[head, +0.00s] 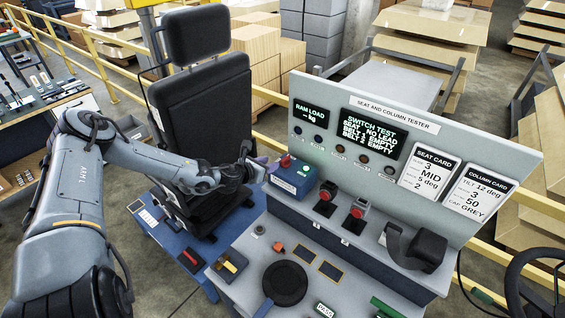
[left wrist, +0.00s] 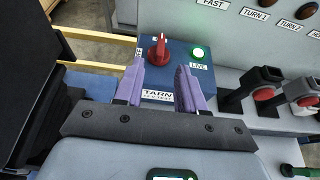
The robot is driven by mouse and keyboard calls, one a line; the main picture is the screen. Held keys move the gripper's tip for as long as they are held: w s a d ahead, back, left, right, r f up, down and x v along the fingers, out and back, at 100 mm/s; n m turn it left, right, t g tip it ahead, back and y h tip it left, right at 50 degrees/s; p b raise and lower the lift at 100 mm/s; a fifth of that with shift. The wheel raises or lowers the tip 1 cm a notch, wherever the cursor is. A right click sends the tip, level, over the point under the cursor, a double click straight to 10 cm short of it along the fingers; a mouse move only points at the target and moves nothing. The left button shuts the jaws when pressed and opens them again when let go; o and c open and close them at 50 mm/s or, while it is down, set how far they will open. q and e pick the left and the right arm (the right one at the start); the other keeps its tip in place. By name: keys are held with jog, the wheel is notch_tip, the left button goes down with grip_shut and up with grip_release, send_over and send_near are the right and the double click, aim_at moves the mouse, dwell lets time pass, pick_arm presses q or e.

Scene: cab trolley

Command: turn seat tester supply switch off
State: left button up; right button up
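The seat tester supply switch is a red rotary knob (head: 285,160) on top of a small blue box (head: 291,180) at the left end of the tester. The knob (left wrist: 159,48) also shows in the left wrist view, with a lit green lamp (left wrist: 198,53) marked LIVE to its right. My left gripper (head: 264,166) is just left of the box. Its purple fingers (left wrist: 161,68) are open and point toward the knob, with nothing between them. The knob lies just beyond the fingertips, apart from them. My right gripper is not in view.
The grey tester panel (head: 330,95) stands behind the box, with lit displays and cards. Red-buttoned buckles (head: 325,198) sit right of the box. A black seat (head: 205,110) stands close behind my left arm. A black round knob (head: 285,283) lies in front.

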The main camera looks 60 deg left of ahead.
aim_at(285, 157)
pick_arm(q)
jog(key=x, duration=1.1)
jog(key=shift+d+b, duration=0.1)
jog(key=shift+b, duration=0.3)
grip_shut()
